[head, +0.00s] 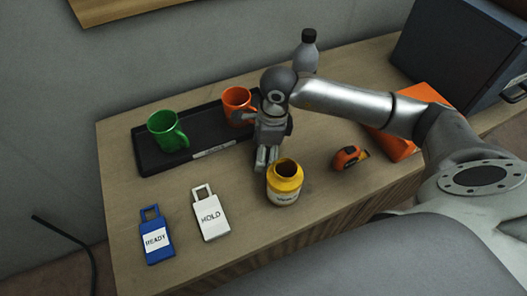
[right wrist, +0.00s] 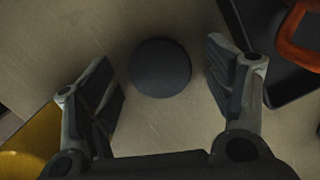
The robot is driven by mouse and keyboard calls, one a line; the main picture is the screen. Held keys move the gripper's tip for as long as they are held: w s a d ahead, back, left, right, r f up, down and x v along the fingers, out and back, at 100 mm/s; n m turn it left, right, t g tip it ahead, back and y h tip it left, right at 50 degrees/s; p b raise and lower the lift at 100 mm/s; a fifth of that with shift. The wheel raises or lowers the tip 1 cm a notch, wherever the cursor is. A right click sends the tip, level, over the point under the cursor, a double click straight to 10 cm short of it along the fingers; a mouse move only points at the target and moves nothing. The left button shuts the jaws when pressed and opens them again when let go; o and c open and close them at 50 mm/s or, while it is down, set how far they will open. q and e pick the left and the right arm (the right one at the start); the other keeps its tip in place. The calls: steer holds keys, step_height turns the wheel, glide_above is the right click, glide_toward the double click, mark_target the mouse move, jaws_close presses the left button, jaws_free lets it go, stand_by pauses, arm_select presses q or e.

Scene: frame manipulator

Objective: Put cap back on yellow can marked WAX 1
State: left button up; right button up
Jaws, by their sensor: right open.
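The yellow can (head: 284,190) stands upright and open on the table, with a dark opening on top and a white label too small to read. Its yellow side also shows at the lower left of the right wrist view (right wrist: 25,150). A dark round cap (right wrist: 160,68) lies flat on the table in the right wrist view, between and slightly beyond my open fingers. In the head view I cannot make out the cap; my gripper seems to hide it. My right gripper (head: 266,157) points down just behind the can, open and empty. My left gripper is out of view.
A black tray (head: 150,158) holds a green mug (head: 166,131) and an orange mug (head: 237,104), close to my right gripper. A tape measure (head: 348,158) lies right of the can. Blue READY (head: 155,237) and white HOLD (head: 210,215) tags lie front left. A bottle (head: 306,55) stands behind.

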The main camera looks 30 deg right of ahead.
stand_by(0.3)
steer(key=c, duration=0.8)
steer(key=shift+o, duration=0.2)
step_height(320, 180, up, 10)
steer(key=b, duration=0.1)
steer(key=shift+b, duration=0.35)
